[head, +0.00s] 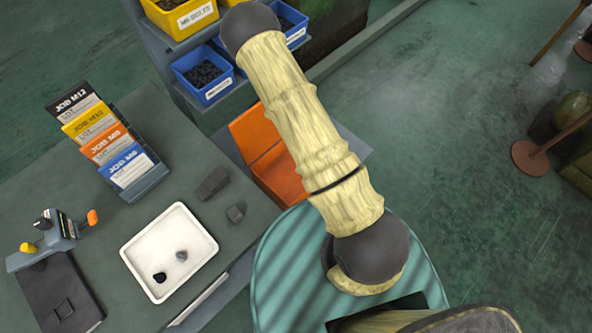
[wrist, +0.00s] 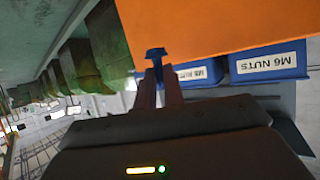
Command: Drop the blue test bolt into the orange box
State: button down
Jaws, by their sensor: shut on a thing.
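The blue test bolt (wrist: 156,53) shows in the wrist view, its wide blue head standing up between the fingertips. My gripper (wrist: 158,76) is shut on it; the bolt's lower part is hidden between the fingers. A large orange surface, seemingly the orange box (wrist: 225,25), fills the top of the wrist view behind the bolt; I cannot tell how far it is from the bolt. In the head view the orange box (head: 262,139) stands beside the workbench, partly hidden by my arm. My gripper and the bolt do not show in the head view.
Blue bins, one labelled M6 NUTS (wrist: 268,62), sit close to the gripper in the wrist view. In the head view, a shelf holds a blue bin (head: 203,75) and a yellow bin (head: 180,14). The bench holds a white tray (head: 165,233), a card rack and dark blocks.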

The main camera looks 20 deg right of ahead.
dwell(0.5)
jog(key=s+f, duration=0.4)
jog(key=f, duration=0.1)
jog(key=shift+s+f, duration=0.2)
jog(key=shift+f, duration=0.05)
